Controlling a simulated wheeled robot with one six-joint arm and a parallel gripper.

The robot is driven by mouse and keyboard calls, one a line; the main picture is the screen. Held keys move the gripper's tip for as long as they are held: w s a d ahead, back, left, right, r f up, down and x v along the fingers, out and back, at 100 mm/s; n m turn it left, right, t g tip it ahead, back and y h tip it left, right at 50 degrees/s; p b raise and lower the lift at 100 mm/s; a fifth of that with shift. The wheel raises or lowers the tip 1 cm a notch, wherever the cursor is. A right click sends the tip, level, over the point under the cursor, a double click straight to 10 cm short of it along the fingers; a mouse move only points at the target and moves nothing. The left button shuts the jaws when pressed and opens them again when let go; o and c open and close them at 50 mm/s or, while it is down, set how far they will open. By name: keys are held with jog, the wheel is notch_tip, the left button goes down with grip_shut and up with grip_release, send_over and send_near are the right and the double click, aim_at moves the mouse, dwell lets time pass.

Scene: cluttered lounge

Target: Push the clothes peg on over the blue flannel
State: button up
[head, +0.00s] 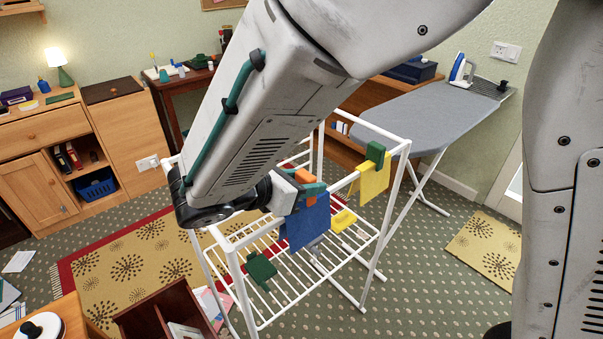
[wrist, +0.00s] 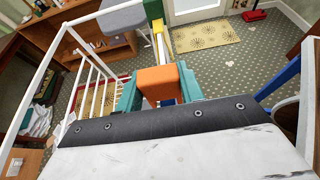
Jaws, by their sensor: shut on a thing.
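The orange clothes peg (head: 306,177) is held between the teal fingers of my gripper (head: 310,190). In the wrist view the peg (wrist: 158,80) fills the gap between the fingers (wrist: 158,92). The blue flannel (head: 308,224) hangs from the white airer rail directly below the gripper in the head view. The peg is at the flannel's top edge. The fingers hide its lower part, so I cannot tell whether it straddles the cloth and rail. A sliver of blue (wrist: 167,102) shows under the peg in the wrist view.
On the white airer (head: 396,205), a yellow flannel (head: 375,184) hangs under a green peg (head: 375,152) farther along. A dark green item (head: 262,268) and a yellow item (head: 344,220) are on the lower rack. An ironing board (head: 425,110) stands behind; a drawer unit (head: 145,318) is front left.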

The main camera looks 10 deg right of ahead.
jog(key=shift+f, duration=1.2)
dwell(2.0)
jog(key=o, duration=1)
